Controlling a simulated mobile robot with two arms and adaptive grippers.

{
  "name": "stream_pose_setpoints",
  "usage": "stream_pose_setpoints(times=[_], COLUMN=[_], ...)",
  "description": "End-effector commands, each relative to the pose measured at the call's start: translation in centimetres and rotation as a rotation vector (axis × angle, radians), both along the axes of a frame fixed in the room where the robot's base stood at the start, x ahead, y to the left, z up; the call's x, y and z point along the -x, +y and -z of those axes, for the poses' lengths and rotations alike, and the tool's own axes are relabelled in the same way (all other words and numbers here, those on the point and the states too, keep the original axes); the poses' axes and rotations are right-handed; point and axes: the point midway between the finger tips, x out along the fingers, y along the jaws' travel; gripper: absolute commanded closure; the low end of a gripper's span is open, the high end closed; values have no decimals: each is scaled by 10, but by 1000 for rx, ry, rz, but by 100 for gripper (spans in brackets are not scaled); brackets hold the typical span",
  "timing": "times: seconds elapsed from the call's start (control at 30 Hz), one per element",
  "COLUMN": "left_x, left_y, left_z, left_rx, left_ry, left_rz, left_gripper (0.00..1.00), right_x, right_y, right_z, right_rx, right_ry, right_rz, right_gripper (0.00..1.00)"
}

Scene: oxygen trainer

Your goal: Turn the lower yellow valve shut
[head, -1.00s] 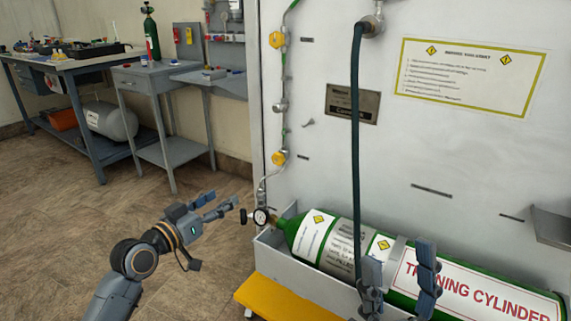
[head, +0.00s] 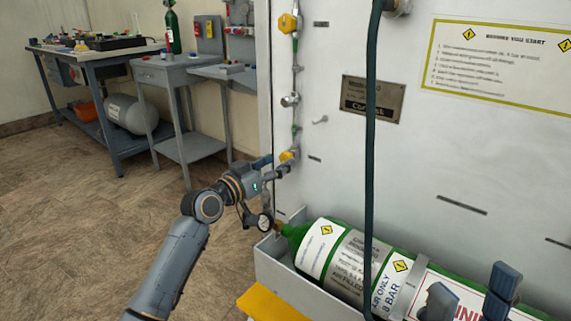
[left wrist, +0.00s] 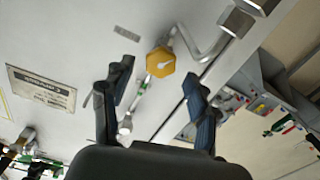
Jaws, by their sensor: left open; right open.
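The lower yellow valve (head: 288,155) is on the pipe at the left side of the white panel. My left gripper (head: 275,165) is right at it in the head view, partly covering the pipe. In the left wrist view the yellow hexagonal knob (left wrist: 160,62) shows a white pointer mark and lies just beyond the open fingers (left wrist: 155,88), between their lines. No contact is visible. My right gripper (head: 470,292) is open and empty in front of the green cylinder (head: 345,262), at the lower right.
The upper yellow valve (head: 287,23) sits higher on the same pipe, with a metal fitting (head: 290,100) between. A dark hose (head: 370,130) hangs before the panel.

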Motion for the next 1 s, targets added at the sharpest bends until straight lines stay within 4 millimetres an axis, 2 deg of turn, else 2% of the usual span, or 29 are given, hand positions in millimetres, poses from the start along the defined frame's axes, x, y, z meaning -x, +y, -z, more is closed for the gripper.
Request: stream_pose_setpoints(times=[0.07, 0.23, 0.63, 0.9, 1.0], left_x=[-12, -26, -32, -31, -31], left_y=[-10, -19, -23, -23, -23], left_z=[2, 1, 0, 0, 0], left_rx=[0, 1, -1, -1, -6], left_ry=[0, -1, -1, -1, -5], left_rz=[1, 0, 0, 0, 0], left_gripper=[41, 41, 41, 96, 96], right_x=[0, -2, -3, -2, -2], right_y=[0, 1, 1, 1, 1], right_z=[8, 7, 4, 4, 5], right_rx=[0, 2, 5, 3, 2], right_ry=[1, -17, -22, -23, -23], right_rz=[0, 1, 0, 0, 0], right_gripper=[41, 41, 41, 41, 41])
